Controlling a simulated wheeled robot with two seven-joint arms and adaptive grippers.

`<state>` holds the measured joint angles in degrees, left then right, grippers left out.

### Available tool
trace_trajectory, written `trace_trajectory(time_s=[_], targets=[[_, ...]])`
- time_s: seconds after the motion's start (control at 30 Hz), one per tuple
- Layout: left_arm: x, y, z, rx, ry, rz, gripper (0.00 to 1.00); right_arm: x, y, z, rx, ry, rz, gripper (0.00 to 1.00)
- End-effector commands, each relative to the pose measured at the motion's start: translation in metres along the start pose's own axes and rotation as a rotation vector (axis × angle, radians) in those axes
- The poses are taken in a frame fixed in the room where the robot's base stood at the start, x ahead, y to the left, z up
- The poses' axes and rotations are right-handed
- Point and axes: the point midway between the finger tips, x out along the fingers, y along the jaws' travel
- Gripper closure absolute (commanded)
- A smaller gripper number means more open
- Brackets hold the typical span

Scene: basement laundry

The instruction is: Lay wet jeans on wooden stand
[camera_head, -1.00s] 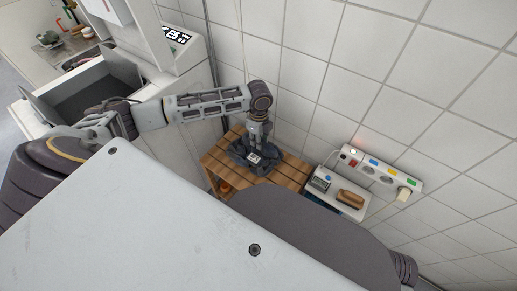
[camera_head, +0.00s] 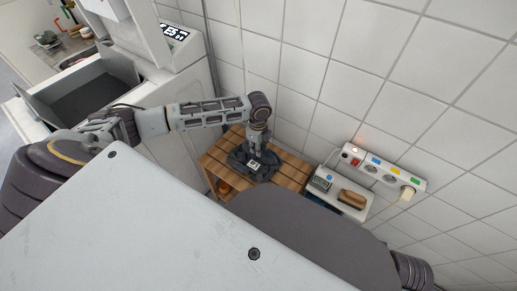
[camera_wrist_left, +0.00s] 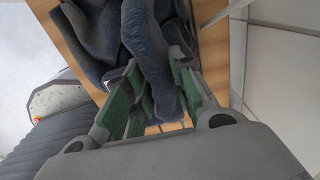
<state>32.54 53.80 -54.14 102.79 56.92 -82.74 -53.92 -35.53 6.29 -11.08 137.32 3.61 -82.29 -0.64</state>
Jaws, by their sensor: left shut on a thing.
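The wet jeans, dark blue and crumpled, show in the left wrist view (camera_wrist_left: 150,45) between and beyond the green-padded fingers of my left gripper (camera_wrist_left: 155,95). My left gripper is shut on a fold of them. In the head view the gripper (camera_head: 254,164) points down over the wooden stand (camera_head: 292,176), a slatted brown top. The jeans' dark cloth is bunched under the gripper there and partly hidden by it. The slats also show beside the cloth in the left wrist view (camera_wrist_left: 65,45). My right gripper is out of view.
Right of the stand is a small white surface (camera_head: 352,212) with a small device (camera_head: 321,183) and a wooden-backed brush (camera_head: 353,198). A power strip (camera_head: 385,168) is on the tiled wall behind. A white machine (camera_head: 180,85) stands at left. Bare slats lie right of the gripper.

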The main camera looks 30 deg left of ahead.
Motion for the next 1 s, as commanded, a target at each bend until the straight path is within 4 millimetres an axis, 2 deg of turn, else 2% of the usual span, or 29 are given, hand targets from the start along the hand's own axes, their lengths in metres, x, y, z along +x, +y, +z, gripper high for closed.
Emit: trace_trajectory(time_s=[0.13,0.43,0.47,0.6,0.63,1.0], targets=[[0.0036,-0.0006,-0.0004,0.001,0.001,-0.002,1.00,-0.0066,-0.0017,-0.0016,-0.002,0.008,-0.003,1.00],[0.0040,-0.0004,-0.0003,0.000,0.000,-0.002,1.00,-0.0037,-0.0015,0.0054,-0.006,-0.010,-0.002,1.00],[0.0047,-0.0002,-0.0003,0.001,0.000,-0.001,0.74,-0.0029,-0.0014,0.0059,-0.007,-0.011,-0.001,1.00],[0.0048,-0.0001,-0.0002,0.001,0.000,-0.001,0.56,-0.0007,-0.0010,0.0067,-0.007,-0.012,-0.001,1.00],[0.0048,-0.0001,-0.0002,0.000,0.000,-0.001,0.54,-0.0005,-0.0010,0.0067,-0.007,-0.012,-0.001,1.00],[0.0042,-0.0003,0.0001,0.000,0.000,-0.001,0.54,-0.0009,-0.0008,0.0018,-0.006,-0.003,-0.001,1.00]])
